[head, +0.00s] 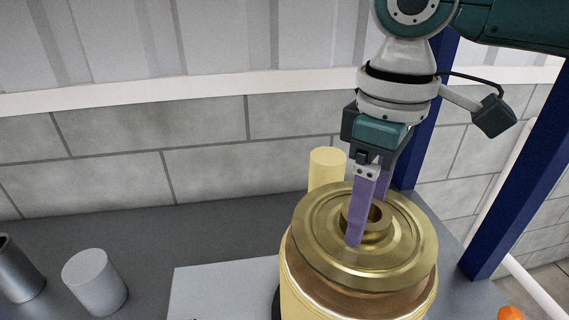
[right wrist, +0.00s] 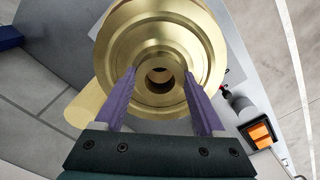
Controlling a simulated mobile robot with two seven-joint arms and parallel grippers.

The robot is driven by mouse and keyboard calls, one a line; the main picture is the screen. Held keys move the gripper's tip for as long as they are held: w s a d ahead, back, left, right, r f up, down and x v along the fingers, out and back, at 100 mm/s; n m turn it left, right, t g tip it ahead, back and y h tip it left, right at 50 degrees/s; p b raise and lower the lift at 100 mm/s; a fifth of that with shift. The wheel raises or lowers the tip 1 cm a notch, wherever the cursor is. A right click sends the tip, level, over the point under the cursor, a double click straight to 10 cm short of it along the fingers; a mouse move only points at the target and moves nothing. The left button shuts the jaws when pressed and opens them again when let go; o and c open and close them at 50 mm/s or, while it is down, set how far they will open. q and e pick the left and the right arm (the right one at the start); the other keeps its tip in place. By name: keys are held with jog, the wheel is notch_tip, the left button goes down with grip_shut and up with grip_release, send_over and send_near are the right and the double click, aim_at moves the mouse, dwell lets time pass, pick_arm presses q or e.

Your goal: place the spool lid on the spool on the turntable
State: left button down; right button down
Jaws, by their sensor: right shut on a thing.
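The spool lid (head: 320,235) is a round brass disc with a raised hub and a centre hole. It also shows in the right wrist view (right wrist: 160,30). My right gripper (head: 367,215) is shut on the lid's hub, one purple finger on each side; the fingers also show in the right wrist view (right wrist: 160,76). The lid is directly over the pale yellow and brown spool (head: 308,298). I cannot tell whether the lid rests on it or is slightly above. Of the turntable, only a dark edge (head: 277,303) shows left of the spool. My left gripper is not in view.
A yellow cylinder (head: 327,166) stands behind the spool. A grey cylinder (head: 95,282) and a metal cylinder (head: 17,272) stand at the left. A pale plate (head: 220,288) lies beside the spool. A blue post (head: 525,175) rises at the right.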

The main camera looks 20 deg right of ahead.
notch_tip(320, 180, down, 3)
jog(key=shift+f, duration=0.1)
jog(key=shift+f, duration=0.1)
grip_release()
jog(key=shift+f, duration=0.1)
jog(key=shift+r+b, duration=0.3)
jog(key=shift+r, duration=3.65)
